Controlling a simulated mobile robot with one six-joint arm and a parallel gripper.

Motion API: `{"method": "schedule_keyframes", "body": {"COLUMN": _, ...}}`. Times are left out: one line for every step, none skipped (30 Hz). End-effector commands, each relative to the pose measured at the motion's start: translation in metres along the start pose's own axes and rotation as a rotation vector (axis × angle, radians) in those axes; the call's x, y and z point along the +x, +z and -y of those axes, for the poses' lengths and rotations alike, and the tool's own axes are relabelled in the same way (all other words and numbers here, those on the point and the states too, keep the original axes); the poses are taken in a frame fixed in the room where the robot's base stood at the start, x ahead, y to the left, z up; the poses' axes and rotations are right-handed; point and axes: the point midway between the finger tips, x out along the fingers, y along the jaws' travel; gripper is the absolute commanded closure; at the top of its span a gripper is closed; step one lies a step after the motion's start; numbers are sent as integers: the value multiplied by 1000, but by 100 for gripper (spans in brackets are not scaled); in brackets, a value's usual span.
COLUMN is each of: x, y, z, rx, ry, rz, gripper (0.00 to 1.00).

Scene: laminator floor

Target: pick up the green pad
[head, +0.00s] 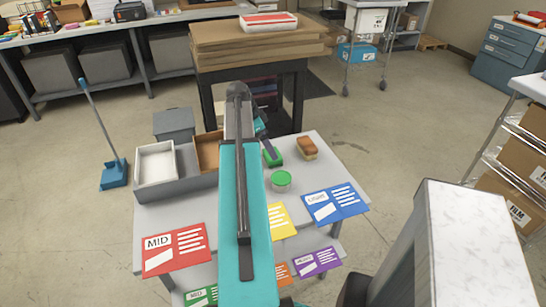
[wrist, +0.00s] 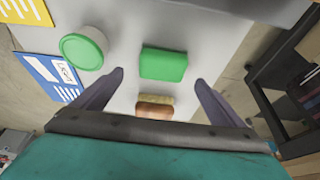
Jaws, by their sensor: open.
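The green pad (head: 272,158) lies on the grey table (head: 325,160), left of a brown block-like brush or sponge (head: 307,148) and behind a round tub with a green lid (head: 281,180). In the wrist view the green pad (wrist: 164,63) lies just ahead of the fingertips, roughly centred between them. My gripper (wrist: 159,78) is open and empty. In the head view my arm hides part of the table, and a finger of my gripper shows close to the pad. The lidded tub (wrist: 84,47) is to the pad's left in the wrist view.
A grey bin holder with a white tray (head: 156,163) stands on the table's left. Coloured cards, such as a red one (head: 174,248) and a blue one (head: 335,202), are along the front. A cardboard stack (head: 250,40) stands behind the table.

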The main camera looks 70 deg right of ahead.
Motion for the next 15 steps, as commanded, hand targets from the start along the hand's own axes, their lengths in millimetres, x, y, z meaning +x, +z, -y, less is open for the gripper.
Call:
{"method": "schedule_keyframes", "body": {"x": 5, "y": 0, "z": 0, "rx": 0, "ry": 1, "rz": 1, "gripper": 8}}
{"method": "schedule_keyframes", "body": {"x": 7, "y": 0, "z": 0, "rx": 0, "ry": 1, "rz": 0, "gripper": 8}}
{"method": "schedule_keyframes", "body": {"x": 10, "y": 0, "z": 0, "rx": 0, "ry": 1, "rz": 1, "gripper": 8}}
{"method": "schedule_keyframes", "body": {"x": 11, "y": 0, "z": 0, "rx": 0, "ry": 1, "rz": 1, "gripper": 8}}
{"method": "schedule_keyframes", "body": {"x": 12, "y": 0, "z": 0, "rx": 0, "ry": 1, "rz": 1, "gripper": 8}}
{"method": "schedule_keyframes", "body": {"x": 14, "y": 0, "z": 0, "rx": 1, "ry": 0, "rz": 0, "gripper": 8}}
{"method": "schedule_keyframes", "body": {"x": 14, "y": 0, "z": 0, "rx": 1, "ry": 0, "rz": 0, "gripper": 8}}
{"method": "schedule_keyframes", "body": {"x": 15, "y": 0, "z": 0, "rx": 1, "ry": 0, "rz": 0, "gripper": 8}}
{"method": "schedule_keyframes", "body": {"x": 15, "y": 0, "z": 0, "rx": 1, "ry": 0, "rz": 0, "gripper": 8}}
{"method": "schedule_keyframes", "body": {"x": 15, "y": 0, "z": 0, "rx": 1, "ry": 0, "rz": 0, "gripper": 8}}
{"method": "schedule_keyframes", "body": {"x": 15, "y": 0, "z": 0, "rx": 1, "ry": 0, "rz": 0, "gripper": 8}}
{"method": "schedule_keyframes", "body": {"x": 15, "y": 0, "z": 0, "rx": 1, "ry": 0, "rz": 0, "gripper": 8}}
{"method": "schedule_keyframes", "body": {"x": 15, "y": 0, "z": 0, "rx": 1, "ry": 0, "rz": 0, "gripper": 8}}
{"method": "schedule_keyframes", "body": {"x": 15, "y": 0, "z": 0, "rx": 1, "ry": 0, "rz": 0, "gripper": 8}}
{"method": "schedule_keyframes", "body": {"x": 15, "y": 0, "z": 0, "rx": 1, "ry": 0, "rz": 0, "gripper": 8}}
